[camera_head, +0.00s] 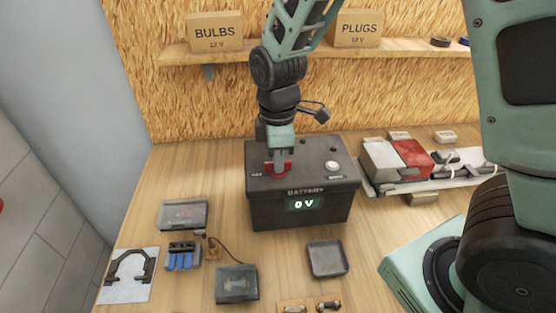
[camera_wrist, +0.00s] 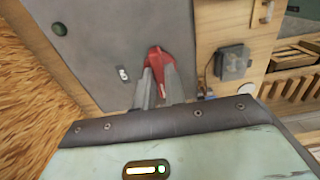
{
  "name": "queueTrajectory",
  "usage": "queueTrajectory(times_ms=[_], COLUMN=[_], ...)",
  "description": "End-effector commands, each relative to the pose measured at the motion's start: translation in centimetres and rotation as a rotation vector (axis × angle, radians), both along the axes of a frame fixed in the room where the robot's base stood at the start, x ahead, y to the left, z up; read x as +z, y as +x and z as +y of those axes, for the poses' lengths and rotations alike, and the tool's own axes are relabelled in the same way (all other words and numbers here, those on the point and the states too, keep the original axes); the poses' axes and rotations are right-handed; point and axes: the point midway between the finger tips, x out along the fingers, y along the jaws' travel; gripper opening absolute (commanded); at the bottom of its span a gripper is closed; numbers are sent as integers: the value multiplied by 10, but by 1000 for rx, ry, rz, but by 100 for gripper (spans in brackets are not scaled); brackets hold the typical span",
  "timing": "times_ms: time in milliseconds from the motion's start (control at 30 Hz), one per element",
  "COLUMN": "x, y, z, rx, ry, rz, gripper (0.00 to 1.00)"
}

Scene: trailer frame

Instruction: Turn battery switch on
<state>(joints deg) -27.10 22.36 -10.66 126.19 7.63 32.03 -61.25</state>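The black battery box (camera_head: 315,205) stands on the wooden bench, and its front display (camera_head: 305,204) reads 0 V. A red switch (camera_head: 288,167) sits on the left of its top. My gripper (camera_head: 278,165) reaches down onto this switch from above. In the wrist view, my gripper (camera_wrist: 158,86) has its two fingers close on either side of the red switch (camera_wrist: 155,55), with red showing between them. The fingers appear shut on it. Part of the switch is hidden behind the fingers.
A round white button (camera_head: 332,166) is on the battery's top right. Small trays, a blue fuse block (camera_head: 181,258) and a dark box (camera_head: 237,283) lie in front. A red and white assembly (camera_head: 410,158) is to the right. A shelf (camera_head: 210,58) with boxes hangs behind.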

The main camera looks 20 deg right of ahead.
Motion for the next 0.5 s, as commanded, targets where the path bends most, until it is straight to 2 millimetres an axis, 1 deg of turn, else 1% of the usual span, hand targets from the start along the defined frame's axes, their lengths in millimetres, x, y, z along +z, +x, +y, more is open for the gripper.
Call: queueTrajectory(times_ms=[300, 367, 500], x=[1, 2, 2], y=[0, 0, 0], z=[0, 0, 0], rx=[-17, -54, -186], ry=[0, -1, -2], rz=[0, 1, 2], gripper=[0, 0, 0])
